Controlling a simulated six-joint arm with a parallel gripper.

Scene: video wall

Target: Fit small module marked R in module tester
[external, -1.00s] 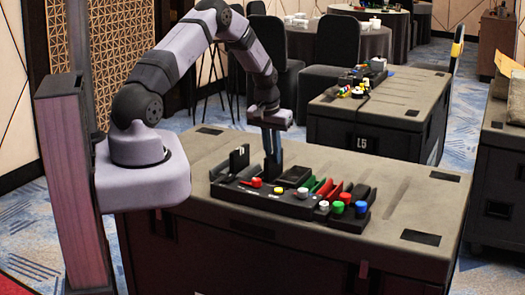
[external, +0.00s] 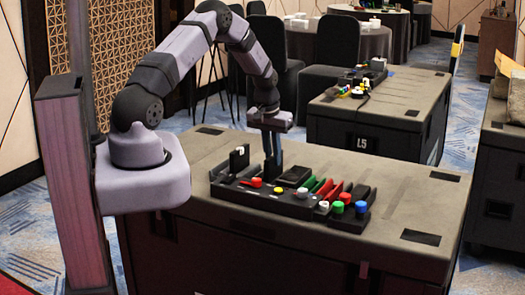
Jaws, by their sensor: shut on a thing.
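The module tester (external: 290,207) is a long black unit on the near case top, with coloured knobs and slots. My gripper (external: 273,160) points straight down over its back left part, behind the red knob (external: 254,182). It is shut on a small dark module (external: 274,173), mostly lost against the black tester. I cannot read a letter on it, nor tell whether it touches a slot. A black upright piece (external: 239,160) with a white mark stands at the tester's left end. Red modules (external: 331,190) and a green module (external: 308,184) stand in slots to the right.
White, green, blue and red knobs (external: 361,207) line the tester's right front. The case top (external: 405,207) is clear to the right. Another case (external: 365,112) marked L5 stands behind with a similar unit on it.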

